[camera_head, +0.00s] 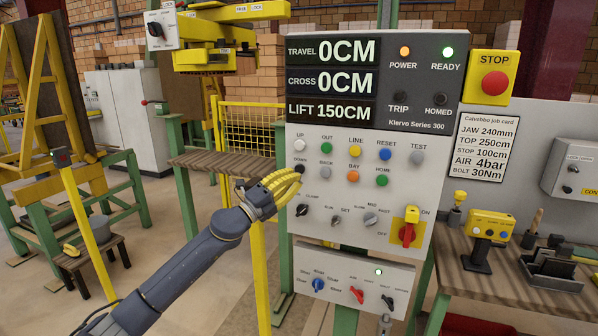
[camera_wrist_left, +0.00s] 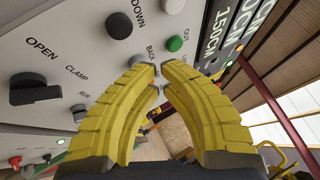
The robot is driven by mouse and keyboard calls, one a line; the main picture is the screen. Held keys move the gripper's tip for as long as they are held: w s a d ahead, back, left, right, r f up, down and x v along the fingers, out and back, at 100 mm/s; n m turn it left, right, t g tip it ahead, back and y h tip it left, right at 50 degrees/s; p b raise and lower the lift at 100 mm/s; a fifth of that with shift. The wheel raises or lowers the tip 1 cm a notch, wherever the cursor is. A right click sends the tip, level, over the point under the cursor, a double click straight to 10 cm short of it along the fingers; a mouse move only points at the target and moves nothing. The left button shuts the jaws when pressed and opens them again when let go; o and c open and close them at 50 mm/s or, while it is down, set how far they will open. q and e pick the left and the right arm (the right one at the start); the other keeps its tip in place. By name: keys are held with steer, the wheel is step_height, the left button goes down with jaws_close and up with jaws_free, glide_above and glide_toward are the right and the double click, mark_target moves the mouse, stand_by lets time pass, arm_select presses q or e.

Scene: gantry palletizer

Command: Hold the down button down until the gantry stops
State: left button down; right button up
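The black down button (camera_head: 299,168) is in the left column of the control panel, under the white up button (camera_head: 300,145). In the left wrist view the down button (camera_wrist_left: 119,25) is uncovered, above and left of my fingertips. My left gripper (camera_head: 298,176) has yellow ribbed fingers, tips close together and empty, just below the down button in the head view. In the wrist view its fingertips (camera_wrist_left: 160,68) are in front of the panel near the BACK label; no press on the down button shows. The lift display (camera_head: 331,111) reads 150CM. My right gripper is not in view.
The green out button (camera_head: 327,149) and grey back button (camera_head: 326,172) are close by. The clamp knob (camera_head: 302,210) is below, the red switch (camera_head: 408,233) lower right, and the red stop button (camera_head: 494,84) upper right. The yellow gantry head (camera_head: 215,55) hangs at the back left.

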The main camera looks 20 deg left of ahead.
mark_target(300, 170)
arm_select(q)
steer(key=shift+w+d, duration=0.2)
steer(key=shift+w, duration=2)
steer(key=shift+w+d, duration=0.1)
steer(key=shift+w, duration=0.8)
stand_by(0.7)
steer(key=shift+s, duration=0.2)
stand_by(3.6)
steer(key=shift+s, duration=0.65)
